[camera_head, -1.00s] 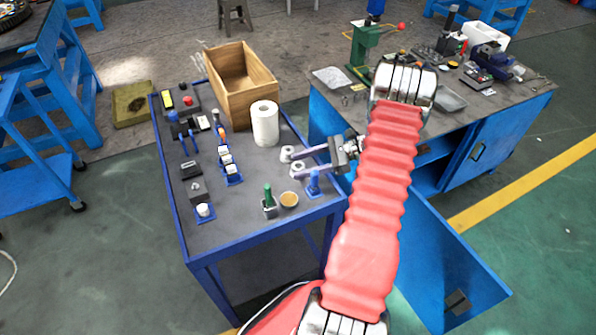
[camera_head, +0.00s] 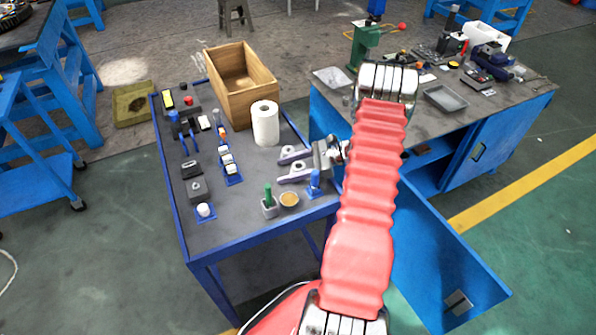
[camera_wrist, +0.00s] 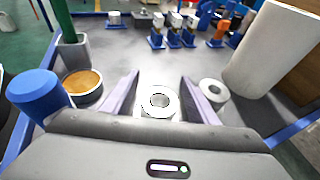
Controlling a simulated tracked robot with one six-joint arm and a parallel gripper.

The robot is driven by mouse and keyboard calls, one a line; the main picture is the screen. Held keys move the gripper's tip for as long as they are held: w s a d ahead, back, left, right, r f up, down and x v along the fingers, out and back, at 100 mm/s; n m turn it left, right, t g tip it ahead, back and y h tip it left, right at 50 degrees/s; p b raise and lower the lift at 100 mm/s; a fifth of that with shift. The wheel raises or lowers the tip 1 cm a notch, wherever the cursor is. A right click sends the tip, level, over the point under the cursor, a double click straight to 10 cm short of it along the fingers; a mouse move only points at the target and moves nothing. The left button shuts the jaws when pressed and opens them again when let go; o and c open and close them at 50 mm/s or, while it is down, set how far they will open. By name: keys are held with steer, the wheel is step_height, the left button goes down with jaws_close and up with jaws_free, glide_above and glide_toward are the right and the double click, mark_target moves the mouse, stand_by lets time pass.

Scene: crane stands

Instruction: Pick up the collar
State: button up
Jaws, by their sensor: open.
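A white ring-shaped collar (camera_wrist: 159,101) lies flat on the trolley top between my fingers in the wrist view, with a dark hole in its middle. A second, similar white collar (camera_wrist: 213,92) lies just outside my right finger there. My gripper (camera_head: 280,167) is open, with its fingers low over the trolley and pointing left in the head view. The collar between them shows in the head view (camera_head: 299,166), partly hidden by the gripper. In the wrist view my gripper (camera_wrist: 160,77) has a finger on each side of the collar, with no clear contact.
A paper roll (camera_head: 265,124) and a wooden box (camera_head: 240,84) stand behind the collars. A green-handled tool in a grey holder (camera_head: 269,204), a round tan-filled dish (camera_head: 289,199) and a blue peg (camera_head: 314,184) stand in front. Blue stands (camera_head: 230,168) are at the left.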

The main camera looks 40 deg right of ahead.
stand_by(0.4)
jaws_close()
stand_by(0.5)
